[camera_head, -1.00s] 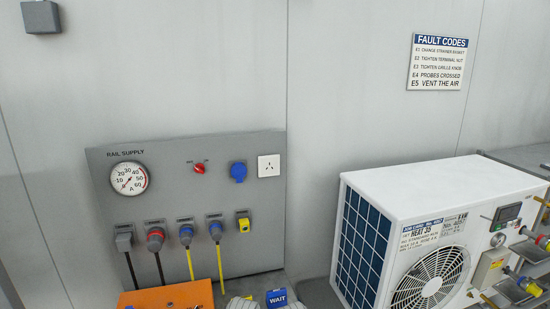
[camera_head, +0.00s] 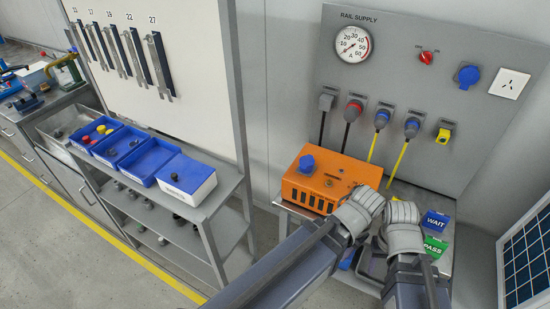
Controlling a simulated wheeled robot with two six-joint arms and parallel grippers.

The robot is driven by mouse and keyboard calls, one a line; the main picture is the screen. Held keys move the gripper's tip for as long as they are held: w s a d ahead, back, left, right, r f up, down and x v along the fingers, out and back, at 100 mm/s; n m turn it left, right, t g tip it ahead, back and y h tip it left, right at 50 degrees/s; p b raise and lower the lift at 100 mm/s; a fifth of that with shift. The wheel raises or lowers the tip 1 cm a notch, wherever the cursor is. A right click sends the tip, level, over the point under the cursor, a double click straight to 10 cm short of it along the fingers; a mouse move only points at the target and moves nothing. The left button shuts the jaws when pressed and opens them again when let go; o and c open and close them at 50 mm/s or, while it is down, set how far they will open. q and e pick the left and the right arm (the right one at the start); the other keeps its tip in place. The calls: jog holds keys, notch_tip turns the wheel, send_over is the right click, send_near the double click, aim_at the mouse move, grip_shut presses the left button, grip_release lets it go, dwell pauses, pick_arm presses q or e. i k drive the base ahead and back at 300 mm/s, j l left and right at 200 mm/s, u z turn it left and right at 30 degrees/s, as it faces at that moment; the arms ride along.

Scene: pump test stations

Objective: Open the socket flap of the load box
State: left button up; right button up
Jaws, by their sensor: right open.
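The orange box (camera_head: 296,184), which looks like the load box, sits on a small grey bench below the supply panel. A round blue part (camera_head: 307,164) sits on its top at the back left; it looks like the socket flap, and I cannot tell whether it is closed. Dark slots line the box's front. My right gripper (camera_head: 402,218) is at the end of the arm on the right, to the right of the box, open and apart from the blue part. My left gripper (camera_head: 357,212) is by the box's front right corner and partly covers it; its jaws are not clear.
The supply panel (camera_head: 400,70) rises behind with a gauge, plugs, cables and a blue socket (camera_head: 468,76). The WAIT block (camera_head: 435,221) and PASS block (camera_head: 434,246) lie right of my arms. A shelf (camera_head: 205,212) with blue bins stands left. Floor is clear at lower left.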

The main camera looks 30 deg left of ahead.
aim_at(305, 160)
jog(key=u, duration=0.75)
jog(key=i+l+z, duration=0.15)
jog(key=i+j, duration=0.05)
